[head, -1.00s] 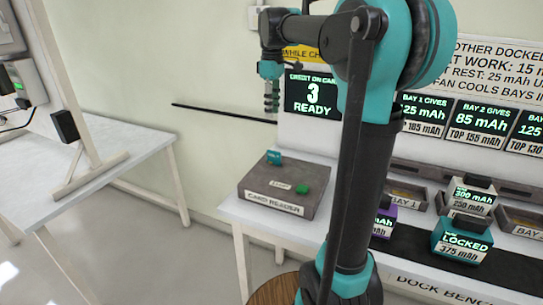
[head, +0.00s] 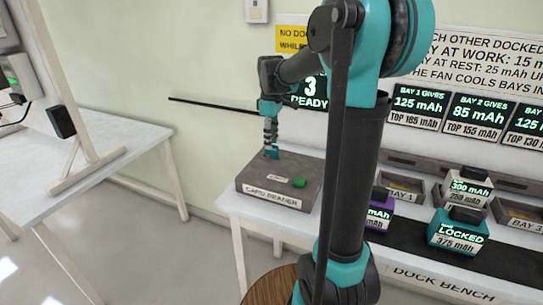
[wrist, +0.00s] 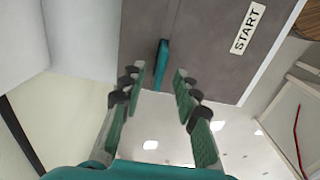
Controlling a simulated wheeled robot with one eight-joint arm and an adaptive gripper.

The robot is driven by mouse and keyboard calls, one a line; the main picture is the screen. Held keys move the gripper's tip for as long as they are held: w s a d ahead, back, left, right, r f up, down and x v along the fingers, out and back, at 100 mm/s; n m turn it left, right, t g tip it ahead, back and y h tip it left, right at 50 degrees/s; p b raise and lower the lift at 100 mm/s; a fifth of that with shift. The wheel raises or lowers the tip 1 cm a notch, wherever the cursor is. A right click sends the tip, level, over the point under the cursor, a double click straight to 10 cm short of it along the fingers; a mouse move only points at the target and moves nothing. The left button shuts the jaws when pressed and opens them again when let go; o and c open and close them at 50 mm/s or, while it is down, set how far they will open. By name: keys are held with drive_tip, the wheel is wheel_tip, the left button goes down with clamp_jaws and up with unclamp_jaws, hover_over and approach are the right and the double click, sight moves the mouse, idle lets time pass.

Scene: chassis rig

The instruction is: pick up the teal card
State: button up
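The teal card (head: 271,152) stands upright at the back left of the top of the card reader (head: 268,200). In the wrist view the teal card (wrist: 161,64) is seen edge-on, ahead of the fingertips and between their lines. My gripper (head: 270,135) is directly above the card in the head view, pointing down. In the wrist view my gripper (wrist: 154,82) is open, with green-padded fingers apart on either side and nothing held between them. Whether the fingertips overlap the card's top edge is hard to tell.
The reader has a START label (wrist: 247,28) and a green button (head: 300,183). It sits on the left end of the dock bench (head: 430,278). A purple battery (head: 379,212) and a teal LOCKED battery (head: 459,230) stand to the right. The wall is close behind.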

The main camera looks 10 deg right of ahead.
sight(271, 155)
drive_tip(key=shift+f, duration=1.5)
drive_tip(key=shift+c, duration=0.2)
clamp_jaws()
drive_tip(key=shift+r, duration=0.15)
